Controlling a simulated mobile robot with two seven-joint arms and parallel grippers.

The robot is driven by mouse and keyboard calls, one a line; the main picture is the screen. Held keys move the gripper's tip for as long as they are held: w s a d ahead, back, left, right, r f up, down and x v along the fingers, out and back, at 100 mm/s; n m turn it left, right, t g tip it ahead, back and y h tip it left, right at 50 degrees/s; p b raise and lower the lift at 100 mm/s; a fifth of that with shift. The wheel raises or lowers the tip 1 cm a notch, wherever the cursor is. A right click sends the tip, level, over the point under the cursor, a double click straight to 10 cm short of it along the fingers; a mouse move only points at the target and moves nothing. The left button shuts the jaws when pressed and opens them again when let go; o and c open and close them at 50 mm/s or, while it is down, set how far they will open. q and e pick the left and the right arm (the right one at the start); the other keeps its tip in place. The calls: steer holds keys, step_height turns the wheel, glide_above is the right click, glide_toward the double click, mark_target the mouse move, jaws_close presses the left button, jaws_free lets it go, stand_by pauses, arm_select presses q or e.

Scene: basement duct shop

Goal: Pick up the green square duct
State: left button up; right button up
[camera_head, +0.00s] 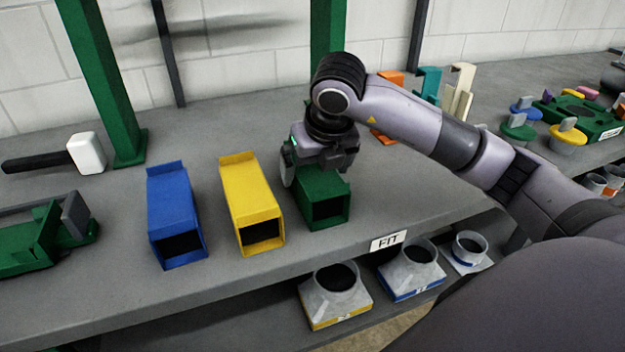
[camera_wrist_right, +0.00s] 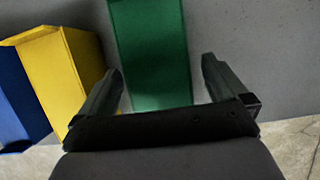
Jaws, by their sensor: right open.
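The green square duct (camera_head: 325,204) lies on the grey bench, right of the yellow duct, with its dark open end facing the front edge. My right gripper (camera_head: 318,172) is over its rear part and hides some of it. In the right wrist view the green duct (camera_wrist_right: 152,55) runs between the two spread fingers of my right gripper (camera_wrist_right: 162,85), with a gap showing at the right finger. The gripper is open; I cannot tell whether a finger touches the duct. My left gripper is not in view.
A yellow duct (camera_head: 250,197) and a blue duct (camera_head: 172,212) stand to the left on the bench. A white-headed mallet (camera_head: 86,153) and a green tool (camera_head: 40,240) lie farther left. A FIT label (camera_head: 388,241) marks the front edge. Grey fittings (camera_head: 336,284) sit on the shelf below.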

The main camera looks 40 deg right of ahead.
mark_target(312, 179)
steer(key=x, duration=0.4)
steer(key=shift+s+a+f, duration=0.1)
steer(key=shift+a+f, duration=0.05)
steer(key=shift+f, duration=0.1)
steer(key=c, duration=1.1)
steer(key=shift+r, duration=0.1)
steer(key=shift+r, duration=0.15)
